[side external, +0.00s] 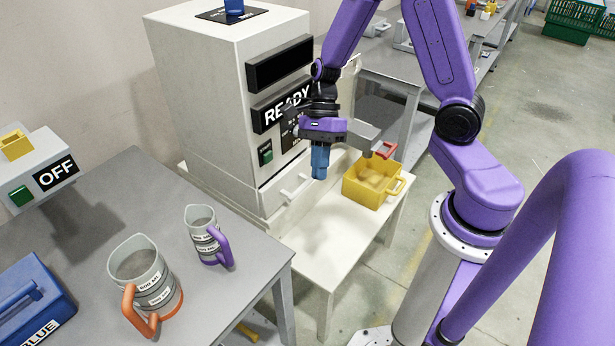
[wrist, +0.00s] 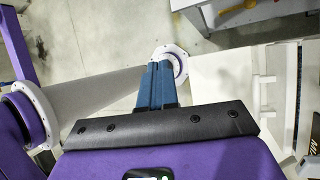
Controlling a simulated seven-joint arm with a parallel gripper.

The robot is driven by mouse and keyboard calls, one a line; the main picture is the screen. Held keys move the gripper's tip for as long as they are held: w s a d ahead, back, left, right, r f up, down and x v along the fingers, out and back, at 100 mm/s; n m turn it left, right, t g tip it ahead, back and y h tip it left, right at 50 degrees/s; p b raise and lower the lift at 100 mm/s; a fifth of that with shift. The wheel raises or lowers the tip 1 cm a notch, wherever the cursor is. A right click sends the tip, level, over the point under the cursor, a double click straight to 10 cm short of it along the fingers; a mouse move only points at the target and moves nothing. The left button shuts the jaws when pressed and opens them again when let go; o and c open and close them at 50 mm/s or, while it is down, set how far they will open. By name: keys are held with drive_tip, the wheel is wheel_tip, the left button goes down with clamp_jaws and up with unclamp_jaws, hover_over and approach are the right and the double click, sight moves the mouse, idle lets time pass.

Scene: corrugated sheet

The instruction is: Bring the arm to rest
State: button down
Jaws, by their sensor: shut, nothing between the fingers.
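My gripper (side external: 319,176) hangs in front of the white machine (side external: 205,100), with its blue fingers pointing down. The fingers are shut together and hold nothing. They are above the white low table (side external: 337,245), just left of a yellow bin (side external: 372,188), and apart from both as far as I can tell. In the wrist view the closed blue fingers (wrist: 158,72) stand out from the black bar, with floor and white surfaces behind them. My purple arm reaches in from the right and is bent at the elbow.
The machine has a READY display (side external: 283,107) and a white drawer front (side external: 290,193). A mug with an orange handle (side external: 145,272) and one with a purple handle (side external: 204,234) stand on the grey table (side external: 225,290), near a blue box (side external: 32,300). An OFF panel (side external: 55,173) is at left.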

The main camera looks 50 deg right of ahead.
drive_tip(key=s+a+r+n+t+h, duration=0.1)
drive_tip(key=s+r+n, duration=0.4)
drive_tip(key=n, duration=1.1)
drive_tip(key=s+r+n+t+h, duration=0.2)
drive_tip(key=s+r+n+h, duration=0.2)
drive_tip(key=s+n, duration=0.6)
drive_tip(key=r+n, duration=0.1)
drive_tip(key=n, duration=0.4)
drive_tip(key=shift+s+a+r+n, duration=0.2)
drive_tip(key=shift+s+a+n, duration=0.15)
drive_tip(key=shift+n, duration=0.05)
